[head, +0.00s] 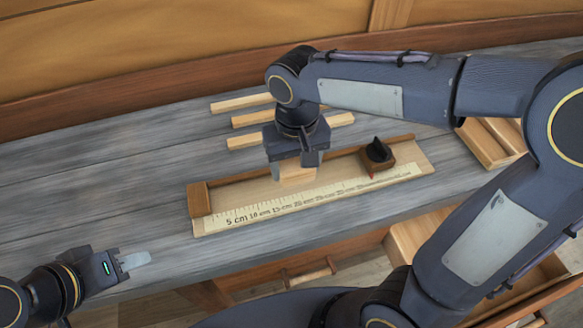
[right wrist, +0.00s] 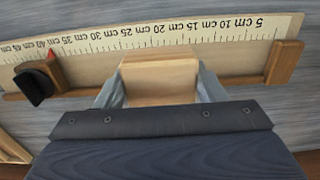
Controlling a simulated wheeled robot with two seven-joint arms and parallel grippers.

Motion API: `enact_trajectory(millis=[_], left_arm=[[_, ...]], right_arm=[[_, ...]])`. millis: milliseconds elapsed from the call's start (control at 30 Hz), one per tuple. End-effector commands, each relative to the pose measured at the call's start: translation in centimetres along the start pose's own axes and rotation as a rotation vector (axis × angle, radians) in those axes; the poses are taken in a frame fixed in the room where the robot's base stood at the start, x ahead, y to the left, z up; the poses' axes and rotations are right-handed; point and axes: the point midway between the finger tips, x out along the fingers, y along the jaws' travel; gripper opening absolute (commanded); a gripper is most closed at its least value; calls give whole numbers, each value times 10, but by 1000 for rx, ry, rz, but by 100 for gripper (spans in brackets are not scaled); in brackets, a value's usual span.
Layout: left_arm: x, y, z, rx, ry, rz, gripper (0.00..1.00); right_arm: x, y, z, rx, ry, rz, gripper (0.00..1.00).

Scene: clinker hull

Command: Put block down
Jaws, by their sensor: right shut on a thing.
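A pale wooden block (head: 297,174) is held between the fingers of my right gripper (head: 297,166). In the right wrist view the block (right wrist: 158,82) sits squarely between the two grey fingers. It is over the measuring board (head: 330,190), which has a printed centimetre scale, between the end stop (head: 199,200) and the slider with a black knob (head: 378,155) and red pointer. I cannot tell whether the block touches the board. My left gripper (head: 134,261) is low at the left, apart from the board; its finger gap is not clear.
Several wooden strips (head: 240,103) lie on the grey bench behind my right gripper. A wooden tray (head: 482,144) stands at the right. An open drawer (head: 410,237) juts out below the bench's front edge. The bench left of the board is clear.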

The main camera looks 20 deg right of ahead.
Motion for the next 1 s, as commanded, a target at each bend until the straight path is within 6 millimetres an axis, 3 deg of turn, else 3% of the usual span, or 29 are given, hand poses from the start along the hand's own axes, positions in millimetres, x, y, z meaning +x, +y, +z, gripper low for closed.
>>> enact_trajectory(millis=[200,367,600,1000], left_arm=[[-2,1,-1,0,0,0,36],[-2,1,-1,0,0,0,36],[-2,1,-1,0,0,0,36],[1,0,0,0,0,0,36]], right_arm=[[30,2,-24,1,-2,0,40],[40,3,-32,0,-1,1,40],[72,3,-36,0,-2,1,40],[78,3,-36,0,0,0,40]])
